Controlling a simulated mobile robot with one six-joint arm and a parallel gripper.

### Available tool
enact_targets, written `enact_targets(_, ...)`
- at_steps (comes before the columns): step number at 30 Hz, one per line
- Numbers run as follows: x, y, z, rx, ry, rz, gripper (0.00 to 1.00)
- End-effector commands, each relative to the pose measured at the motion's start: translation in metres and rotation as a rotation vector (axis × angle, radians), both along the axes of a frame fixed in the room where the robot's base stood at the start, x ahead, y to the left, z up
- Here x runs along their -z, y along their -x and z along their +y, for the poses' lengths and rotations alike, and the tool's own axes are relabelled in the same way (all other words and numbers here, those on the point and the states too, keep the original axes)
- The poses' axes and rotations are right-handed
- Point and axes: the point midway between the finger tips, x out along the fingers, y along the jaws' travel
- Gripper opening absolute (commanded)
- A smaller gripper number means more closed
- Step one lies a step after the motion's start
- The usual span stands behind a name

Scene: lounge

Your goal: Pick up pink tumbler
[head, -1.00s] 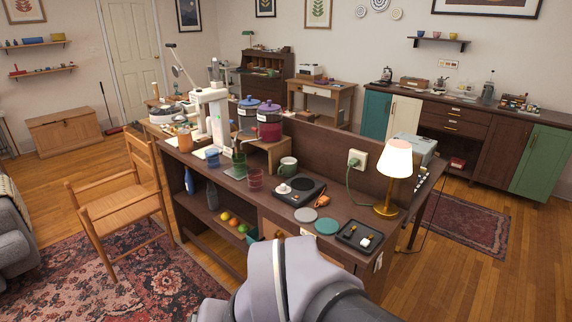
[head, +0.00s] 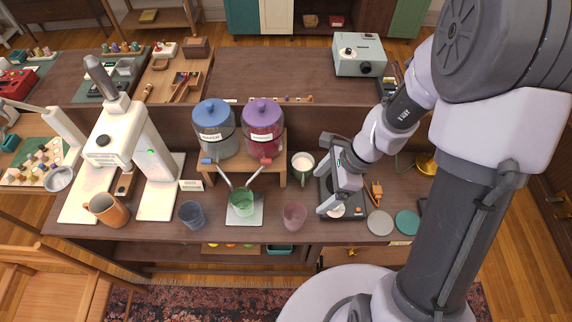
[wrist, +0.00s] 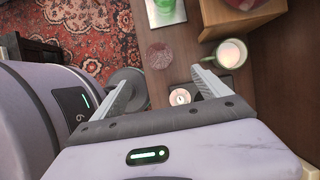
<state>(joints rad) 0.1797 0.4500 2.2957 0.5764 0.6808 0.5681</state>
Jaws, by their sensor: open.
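The pink tumbler (head: 294,216) stands upright near the front edge of the brown counter, right of the green tumbler (head: 242,203). In the wrist view the pink tumbler (wrist: 159,56) shows from above, beyond the open fingers and apart from them. My gripper (head: 325,196) is open and empty, to the right of the pink tumbler and over the black appliance (head: 352,203). In the wrist view my gripper (wrist: 164,88) has its two fingers wide apart. Nothing hides the pink tumbler.
A green mug (head: 302,167) of pale liquid stands behind the tumbler. A wooden stand (head: 276,178) holds blue-lidded and purple-lidded dispensers. A blue tumbler (head: 191,214) stands further left. Grey and teal discs (head: 380,222) lie at right. The counter between tumbler and appliance is bare.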

Motion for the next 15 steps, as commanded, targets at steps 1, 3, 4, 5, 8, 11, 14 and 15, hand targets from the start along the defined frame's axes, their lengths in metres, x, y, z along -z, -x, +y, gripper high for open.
enact_targets(1,0.002,0.0,0.0,0.009,-0.002,0.008,0.87)
enact_targets(3,0.015,0.001,0.004,0.011,-0.003,0.012,0.87)
enact_targets(4,0.023,0.001,0.007,0.009,-0.002,0.011,0.87)
enact_targets(5,0.033,0.001,0.01,0.011,-0.002,0.013,0.87)
enact_targets(8,0.064,0.001,0.022,0.009,-0.001,0.013,0.87)
enact_targets(11,0.091,0.0,0.034,0.008,-0.001,0.011,0.87)
enact_targets(14,0.109,0.0,0.042,0.008,-0.001,0.01,0.87)
enact_targets(15,0.113,-0.001,0.044,0.007,-0.001,0.008,0.87)
